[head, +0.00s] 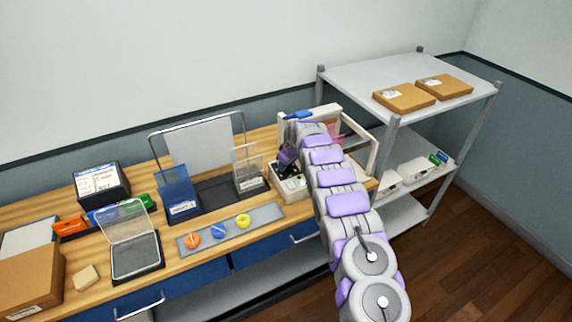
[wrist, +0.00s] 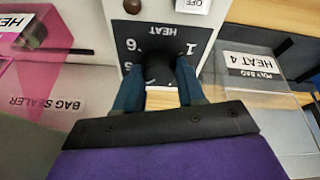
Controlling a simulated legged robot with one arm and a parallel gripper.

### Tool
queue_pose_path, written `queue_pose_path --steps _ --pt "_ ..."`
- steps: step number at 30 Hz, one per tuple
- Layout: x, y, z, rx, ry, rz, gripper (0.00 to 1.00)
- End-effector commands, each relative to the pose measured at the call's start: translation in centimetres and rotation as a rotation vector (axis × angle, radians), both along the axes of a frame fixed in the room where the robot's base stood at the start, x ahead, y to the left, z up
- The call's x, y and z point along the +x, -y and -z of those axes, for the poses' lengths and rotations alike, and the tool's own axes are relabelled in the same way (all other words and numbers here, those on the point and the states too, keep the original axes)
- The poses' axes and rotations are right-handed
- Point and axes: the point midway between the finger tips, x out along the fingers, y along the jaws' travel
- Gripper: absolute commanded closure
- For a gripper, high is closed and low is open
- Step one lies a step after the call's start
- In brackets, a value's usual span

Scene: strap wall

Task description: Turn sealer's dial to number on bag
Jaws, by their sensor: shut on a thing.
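The bag sealer (head: 294,190) is a pale box at the right end of the wooden table, partly hidden by my arm. In the wrist view its dark dial plate (wrist: 180,31) shows upside down, with HEAT, a 1 and what looks like a 6. My gripper (wrist: 160,86) is shut on the black dial (wrist: 158,70), one blue finger on each side. The dial's pointer and the other numbers are hidden or unclear. A clear bag (wrist: 285,90) at the right bears a label (wrist: 252,64) reading POLY BAG, HEAT 4. In the head view my gripper (head: 287,160) is at the sealer.
A pink translucent piece (wrist: 60,55) stands left of the dial, near a BAG SEALER label (wrist: 48,103). An OFF label (wrist: 195,4) is above the plate. A grey shelf (head: 385,72) with cardboard boxes stands right of the table. A grey strip (head: 262,216) holds three coloured discs.

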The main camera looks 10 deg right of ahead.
Motion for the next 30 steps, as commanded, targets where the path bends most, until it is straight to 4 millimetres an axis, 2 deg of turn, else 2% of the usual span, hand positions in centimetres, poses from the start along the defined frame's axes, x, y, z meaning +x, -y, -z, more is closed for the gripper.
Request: queue_pose_path --steps 9,23,24,30 --pt "-0.07 0.19 0.21 -0.017 0.002 -0.113 0.91" --pt "-0.04 0.16 0.19 -0.019 0.002 -0.131 0.91" --pt "-0.05 0.16 0.2 -0.019 0.002 -0.131 0.6" --pt "-0.03 0.11 0.15 -0.019 0.003 -0.131 0.41"
